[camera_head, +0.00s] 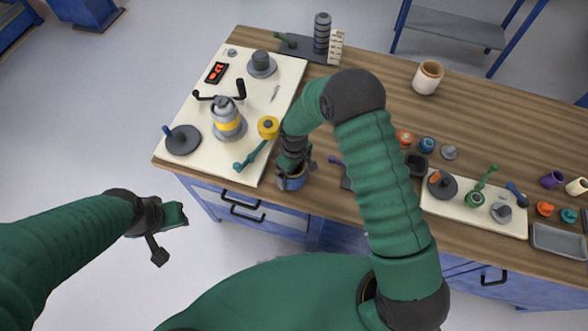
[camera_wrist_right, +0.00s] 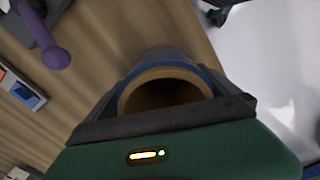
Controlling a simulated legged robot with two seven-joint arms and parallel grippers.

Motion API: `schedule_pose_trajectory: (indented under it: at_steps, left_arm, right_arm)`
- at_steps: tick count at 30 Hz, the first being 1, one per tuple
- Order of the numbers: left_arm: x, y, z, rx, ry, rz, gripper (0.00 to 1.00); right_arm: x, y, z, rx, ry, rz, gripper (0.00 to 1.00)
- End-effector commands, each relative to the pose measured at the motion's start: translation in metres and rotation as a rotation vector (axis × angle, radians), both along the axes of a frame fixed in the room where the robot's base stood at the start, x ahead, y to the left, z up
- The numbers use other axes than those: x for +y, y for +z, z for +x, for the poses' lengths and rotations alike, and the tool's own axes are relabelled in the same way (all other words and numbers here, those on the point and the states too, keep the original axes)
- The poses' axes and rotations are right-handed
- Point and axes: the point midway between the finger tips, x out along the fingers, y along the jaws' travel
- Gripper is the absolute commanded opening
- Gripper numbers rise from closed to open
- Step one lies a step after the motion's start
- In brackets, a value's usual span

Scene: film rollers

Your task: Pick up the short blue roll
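The short blue roll (camera_head: 291,182) stands near the front edge of the table, directly below my right gripper (camera_head: 293,165). In the right wrist view the blue roll (camera_wrist_right: 165,88) shows its open tan core and a blue outer wall. It sits between the two dark fingers of my right gripper (camera_wrist_right: 170,110), which appear to touch it on both sides. Whether it is clear of the table cannot be told. My left gripper (camera_head: 168,225) hangs over the floor in front of the table, apart from everything; its finger opening is unclear.
A white board (camera_head: 203,160) with a yellow-banded canister (camera_head: 227,122) and a yellow roll (camera_head: 268,127) lies left of my right gripper. A second white board (camera_head: 470,213) with rollers lies further right. The table's front edge is very near.

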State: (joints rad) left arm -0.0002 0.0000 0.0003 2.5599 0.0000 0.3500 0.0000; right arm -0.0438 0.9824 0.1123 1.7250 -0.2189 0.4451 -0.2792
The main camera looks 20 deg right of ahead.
Motion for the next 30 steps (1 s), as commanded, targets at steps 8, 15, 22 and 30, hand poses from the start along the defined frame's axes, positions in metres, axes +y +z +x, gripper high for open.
schedule_pose_trajectory:
  at_steps: [8, 15, 22, 30]
  left_arm:
    - [0.0, 0.0, 0.0, 0.0, 0.001, 0.0, 0.36]
    - [0.0, 0.0, 0.0, 0.0, 0.001, 0.0, 0.36]
    - [0.0, 0.0, 0.0, 0.0, 0.0, 0.0, 0.36]
    - [0.0, -0.006, 0.0, 0.0, 0.001, 0.0, 0.36]
  right_arm:
    - [0.0, 0.0, 0.0, 0.0, 0.0, 0.0, 0.62]
    - [0.0, 0.0, 0.0, 0.001, 0.0, 0.001, 0.31]
    - [0.0, 0.001, 0.0, -0.001, 0.0, 0.001, 0.29]
    - [0.0, 0.018, 0.001, -0.003, 0.0, 0.001, 0.29]
